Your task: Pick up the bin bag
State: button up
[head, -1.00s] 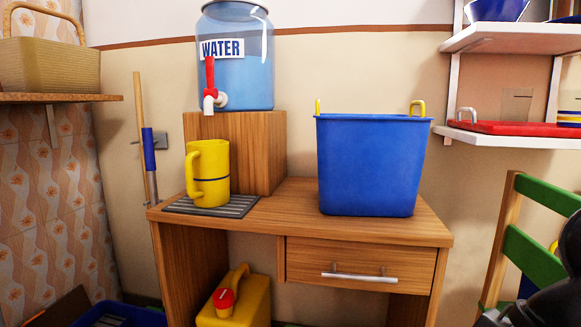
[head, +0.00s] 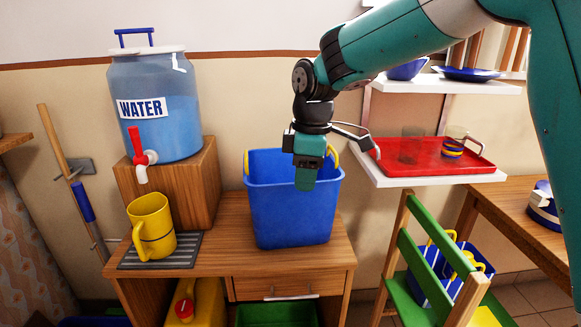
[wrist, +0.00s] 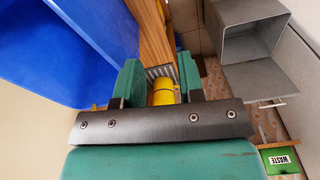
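I cannot make out a bin bag in either view. The blue bin (head: 290,210) with yellow handles stands upright on the wooden desk; its inside is mostly hidden. In the wrist view its blue wall (wrist: 70,45) fills the upper left. My gripper (head: 306,182) overlaps the bin's upper front in the head view; I cannot tell if they touch. In the wrist view my gripper's two green fingers (wrist: 158,84) are apart with nothing held between them. A green box marked WASTE (wrist: 280,160) shows at the lower right there.
A yellow mug (head: 152,228) stands on a grey mat left of the bin, under the water dispenser (head: 155,105). A red tray (head: 430,157) lies on a white shelf. A green-slatted chair (head: 430,262) stands at the right. A green container (head: 276,314) is under the drawer.

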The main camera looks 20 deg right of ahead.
jog(key=w+d+r+n+p, duration=0.1)
jog(key=w+r+n+p, duration=0.1)
jog(key=w+r+p, duration=0.55)
jog(key=h+p, duration=0.1)
jog(key=p, duration=0.3)
send_over(297, 192)
jog(key=shift+n, duration=0.3)
jog(key=f, duration=1.1)
jog(key=shift+s+d+f, duration=0.1)
jog(key=shift+d+f, duration=0.05)
jog(key=shift+d, duration=0.1)
jog(key=shift+a+f+p, duration=0.15)
jog(key=shift+f+p, duration=0.4)
jog(key=shift+f, duration=0.85)
jog(key=shift+a+f+p, duration=0.1)
jog(key=shift+f+p, duration=0.45)
jog(key=shift+f, duration=0.8)
grip_shut()
